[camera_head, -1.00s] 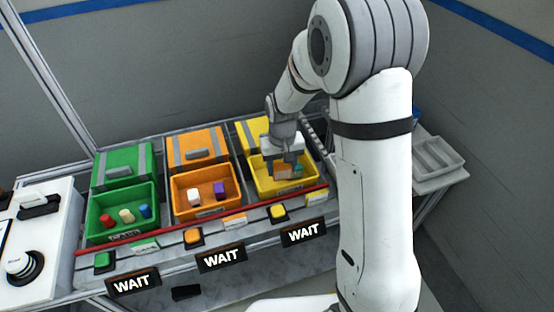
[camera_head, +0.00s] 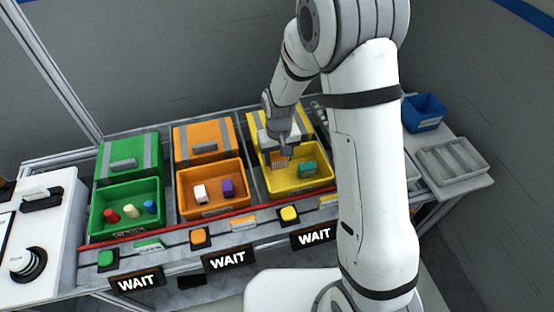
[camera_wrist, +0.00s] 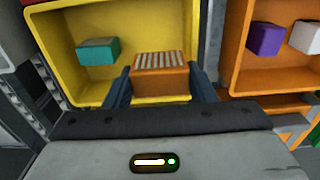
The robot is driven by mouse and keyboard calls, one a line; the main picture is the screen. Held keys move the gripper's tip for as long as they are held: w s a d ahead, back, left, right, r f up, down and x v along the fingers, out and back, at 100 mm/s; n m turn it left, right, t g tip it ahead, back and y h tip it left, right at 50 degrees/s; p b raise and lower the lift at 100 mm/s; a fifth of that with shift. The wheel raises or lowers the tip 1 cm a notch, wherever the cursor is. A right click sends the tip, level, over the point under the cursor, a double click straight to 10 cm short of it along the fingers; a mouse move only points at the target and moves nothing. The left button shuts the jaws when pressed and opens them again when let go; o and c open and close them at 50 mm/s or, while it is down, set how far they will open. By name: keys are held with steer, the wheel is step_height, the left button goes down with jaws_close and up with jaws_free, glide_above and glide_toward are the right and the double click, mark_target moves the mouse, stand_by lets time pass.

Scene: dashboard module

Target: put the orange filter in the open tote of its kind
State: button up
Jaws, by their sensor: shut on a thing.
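The orange filter (camera_wrist: 160,78), a block with a pleated whitish top, is between the two fingers of my gripper (camera_wrist: 160,88) in the wrist view. My gripper (camera_head: 280,153) is shut on it. In the head view the filter (camera_head: 279,161) is over the back left part of the open yellow tote (camera_head: 298,190). Whether it touches the tote floor I cannot tell. A teal filter (camera_head: 307,169) lies in the same tote, to the right of the orange one; it also shows in the wrist view (camera_wrist: 98,50).
The orange tote (camera_head: 212,212) holds a white block and a purple block. The green tote (camera_head: 125,230) holds red, cream and blue cylinders. Lidded boxes stand behind. Signs reading WAIT (camera_head: 226,260) and buttons line the front. A blue bin (camera_head: 424,113) and grey tray (camera_head: 455,160) stand right.

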mark_target(279, 163)
step_height(279, 163, down, 2)
steer(key=shift+f, duration=0.15)
steer(key=shift+f+b, duration=0.55)
steer(key=shift+f, duration=0.1)
steer(key=o, duration=1)
steer(key=shift+c, duration=0.2)
steer(key=shift+r, duration=0.1)
